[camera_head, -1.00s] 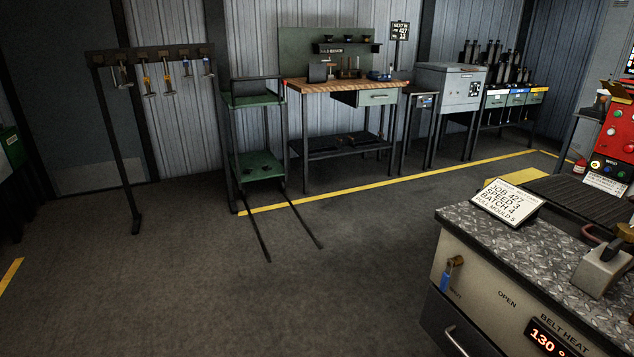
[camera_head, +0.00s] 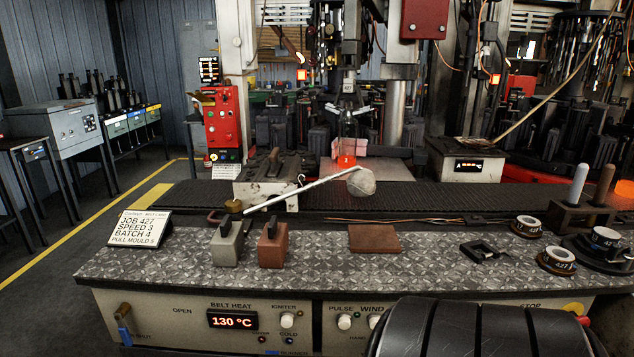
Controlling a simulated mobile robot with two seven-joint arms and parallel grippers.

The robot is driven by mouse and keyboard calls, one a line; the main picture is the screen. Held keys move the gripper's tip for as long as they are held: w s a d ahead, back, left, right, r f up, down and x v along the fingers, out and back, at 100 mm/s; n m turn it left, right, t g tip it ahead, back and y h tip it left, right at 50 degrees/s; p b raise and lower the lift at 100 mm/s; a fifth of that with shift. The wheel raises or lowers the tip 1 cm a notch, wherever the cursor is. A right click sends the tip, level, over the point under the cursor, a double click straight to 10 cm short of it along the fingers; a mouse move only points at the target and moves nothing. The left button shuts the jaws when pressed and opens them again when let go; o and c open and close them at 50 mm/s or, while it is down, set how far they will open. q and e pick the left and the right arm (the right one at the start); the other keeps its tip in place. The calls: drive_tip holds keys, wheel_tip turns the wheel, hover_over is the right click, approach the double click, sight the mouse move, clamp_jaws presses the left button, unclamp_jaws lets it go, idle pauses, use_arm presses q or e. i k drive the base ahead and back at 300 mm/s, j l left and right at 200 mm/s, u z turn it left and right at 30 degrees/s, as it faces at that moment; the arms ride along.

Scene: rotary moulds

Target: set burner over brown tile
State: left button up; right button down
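I cannot say for sure which thing is the burner. No gripper fingers show in the head view, so neither gripper's hold can be seen.
A grey handled block (camera_head: 227,243) and a copper-coloured handled block (camera_head: 272,245) stand left of the tile. A job sign (camera_head: 140,229) stands at the left end. A black open-ended piece (camera_head: 486,249) and labelled rings (camera_head: 556,261) lie right. A dark belt (camera_head: 420,197) runs behind.

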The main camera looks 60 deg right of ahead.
sight(362, 181)
drive_tip(key=z, duration=2.1)
